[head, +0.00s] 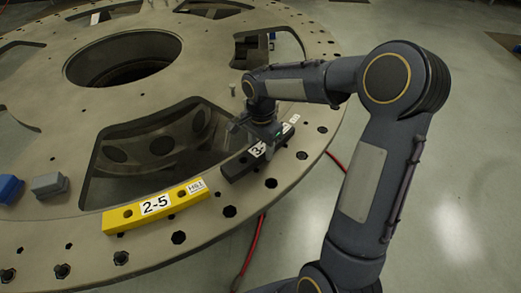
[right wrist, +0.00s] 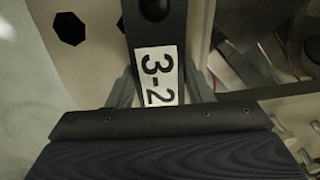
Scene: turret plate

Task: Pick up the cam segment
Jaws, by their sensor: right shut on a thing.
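The cam segment is a dark bar (head: 236,166) with a white label reading "3-", lying along the rim of the turret plate (head: 215,222). My right gripper (head: 262,138) is over its middle and shut on it. In the right wrist view the dark bar (right wrist: 146,35) runs up from between the fingers, with the label "3-2" showing. The fingers (right wrist: 165,92) sit on either side of it, partly hidden by the gripper body. I cannot tell whether the bar is touching the plate. My left gripper is not in view.
A yellow bar (head: 155,206) labelled "2-5" lies on the rim, left of the dark bar. A grey block (head: 49,184) and a blue block (head: 9,188) sit at the far left. The plate has large openings and bolt holes. A red cable (head: 252,245) runs on the floor.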

